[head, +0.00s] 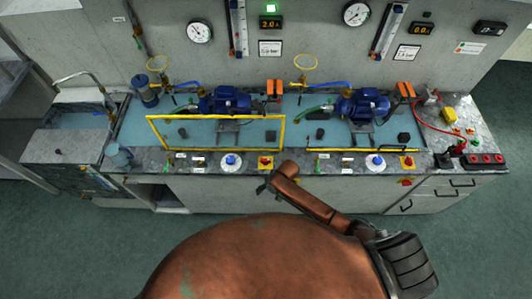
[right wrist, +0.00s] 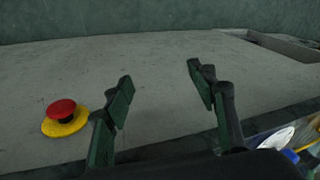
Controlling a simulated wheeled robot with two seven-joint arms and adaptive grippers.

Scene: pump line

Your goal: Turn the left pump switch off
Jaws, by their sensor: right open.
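The left pump (head: 226,100) is a blue motor unit behind a yellow rail. A red-and-yellow switch (head: 265,161) sits on the counter's front strip, right of a blue knob on a white dial (head: 231,160). Its handle's direction is too small to read. My right gripper (head: 264,186) is just in front of and below this switch, apart from it. In the right wrist view the gripper (right wrist: 158,92) is open and empty before the grey cabinet front. A red mushroom button on a yellow base (right wrist: 64,113) is left of its fingers. My left gripper is not in view.
Above the left pump, a green lamp (head: 271,8) is lit and the display (head: 270,23) reads about 2.0 A. The right pump (head: 362,104) has a similar red-and-yellow switch (head: 407,161). A yellow rail (head: 215,147) runs behind the left controls. The floor before the cabinet is clear.

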